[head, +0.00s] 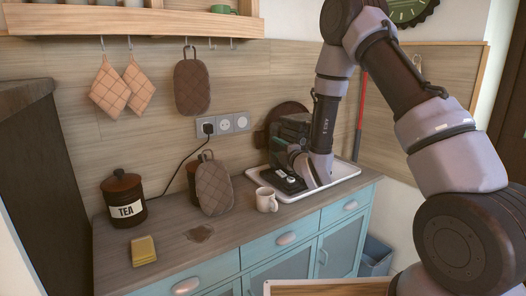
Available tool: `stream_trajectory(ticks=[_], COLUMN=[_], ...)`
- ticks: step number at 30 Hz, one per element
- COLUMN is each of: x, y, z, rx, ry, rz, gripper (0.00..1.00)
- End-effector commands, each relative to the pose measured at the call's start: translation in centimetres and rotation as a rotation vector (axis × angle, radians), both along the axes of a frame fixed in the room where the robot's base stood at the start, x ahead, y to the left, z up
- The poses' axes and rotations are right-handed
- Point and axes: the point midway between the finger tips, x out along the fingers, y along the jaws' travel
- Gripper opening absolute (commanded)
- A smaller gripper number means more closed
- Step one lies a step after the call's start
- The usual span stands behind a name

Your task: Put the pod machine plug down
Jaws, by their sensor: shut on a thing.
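The pod machine (289,132) is a dark, boxy appliance at the back of the white tray (346,175) on the right of the counter. My arm reaches down in front of it and partly covers it. My gripper (297,163) is low over the tray, close against the machine's front. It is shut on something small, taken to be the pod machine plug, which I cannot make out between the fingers. A black plug (208,129) with a dark cord sits in the wall socket strip (226,125); I cannot tell what the cord feeds.
A cream mug (266,199) stands just left of the tray. A quilted mitt (214,189), a TEA canister (124,199), a yellow sponge (143,250) and a brown stain (200,233) are further left. Bare counter (172,222) lies between them.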

Motion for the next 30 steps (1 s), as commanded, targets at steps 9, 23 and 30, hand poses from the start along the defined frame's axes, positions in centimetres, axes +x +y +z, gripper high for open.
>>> stream_trajectory(ticks=[9, 23, 30], x=[0.2, 0.5, -1.4], y=[-11.6, -23.6, -23.5], z=[-4.6, -9.0, -8.0], rx=[-0.003, 0.002, 0.003], ry=[0.006, 0.0, 0.001], rz=[-0.22, -0.449, -0.448], gripper=[0.0, 0.0, 0.0])
